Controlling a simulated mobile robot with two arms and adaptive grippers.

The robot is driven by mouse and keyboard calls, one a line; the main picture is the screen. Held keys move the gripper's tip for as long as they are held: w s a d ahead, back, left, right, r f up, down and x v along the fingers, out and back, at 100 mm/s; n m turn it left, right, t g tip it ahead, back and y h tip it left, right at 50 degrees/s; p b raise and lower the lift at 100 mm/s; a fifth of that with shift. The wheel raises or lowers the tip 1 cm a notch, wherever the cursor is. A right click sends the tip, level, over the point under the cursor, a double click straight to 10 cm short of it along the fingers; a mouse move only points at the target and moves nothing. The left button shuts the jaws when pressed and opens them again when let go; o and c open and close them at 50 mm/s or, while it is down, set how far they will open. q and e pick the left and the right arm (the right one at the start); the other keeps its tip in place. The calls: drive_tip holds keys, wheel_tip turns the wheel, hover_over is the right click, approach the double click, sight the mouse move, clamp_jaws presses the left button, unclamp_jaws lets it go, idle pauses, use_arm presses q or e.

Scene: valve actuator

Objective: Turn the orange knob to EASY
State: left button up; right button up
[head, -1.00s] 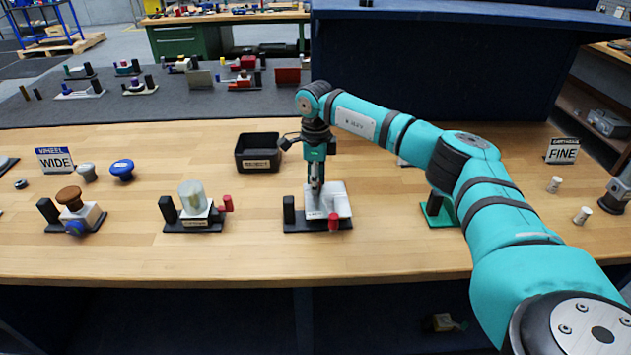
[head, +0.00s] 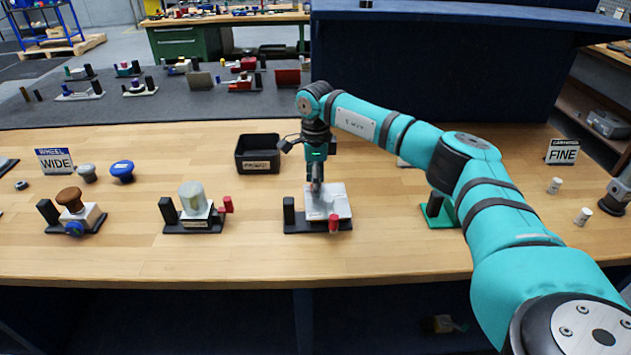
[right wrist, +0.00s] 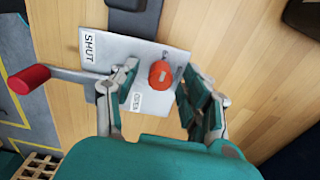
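The orange knob (right wrist: 161,74) sits on a light plate (right wrist: 180,64) that carries a SHUT label (right wrist: 89,48). A second label (right wrist: 137,101) beside the knob is upside down and too unclear to read surely. My right gripper (right wrist: 160,82) is open, with one finger on each side of the knob and visible gaps between. In the head view my right gripper (head: 316,186) points down over the pale unit (head: 338,204) on its black base, and the knob is hidden there. My left gripper is not in view.
A red-ended lever (right wrist: 28,79) sticks out from the unit. Left of it on the bench stand a unit with a pale cylinder (head: 191,197) and one with a brown knob (head: 70,197). A black bin (head: 258,153) lies behind.

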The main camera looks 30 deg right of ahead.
wheel_tip(320, 180, up, 12)
idle(0.6)
drive_tip(key=shift+f, duration=0.1)
idle(0.4)
